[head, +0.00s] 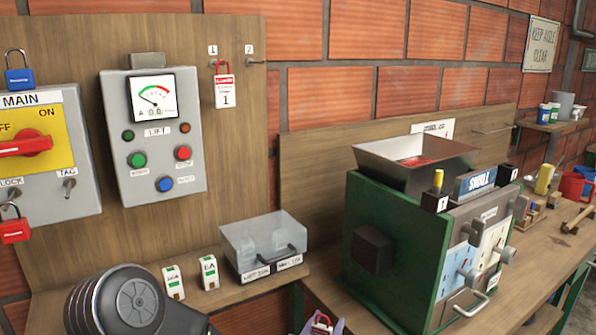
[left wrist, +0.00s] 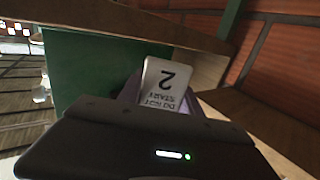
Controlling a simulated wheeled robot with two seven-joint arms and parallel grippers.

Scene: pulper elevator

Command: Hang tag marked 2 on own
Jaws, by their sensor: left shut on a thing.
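The tag marked 2 (left wrist: 160,88) is a white card with a black 2 and print, upside down in the left wrist view. My left gripper (head: 323,327) is shut on it, low at the bottom edge of the head view, where only a red and white bit of the tag shows. The peg labelled 2 (head: 257,61) sticks out of the wooden board, bare, well above and left of the gripper. The peg beside it, labelled 1 (head: 214,63), carries a red and white tag marked 1 (head: 225,91). My right gripper is out of view.
The lift control box (head: 153,139) and main switch box (head: 48,150) are on the board at left. A clear lidded bin (head: 264,244) and two small boxes (head: 210,272) stand on the shelf below. A green pulper machine (head: 395,245) stands right of the gripper.

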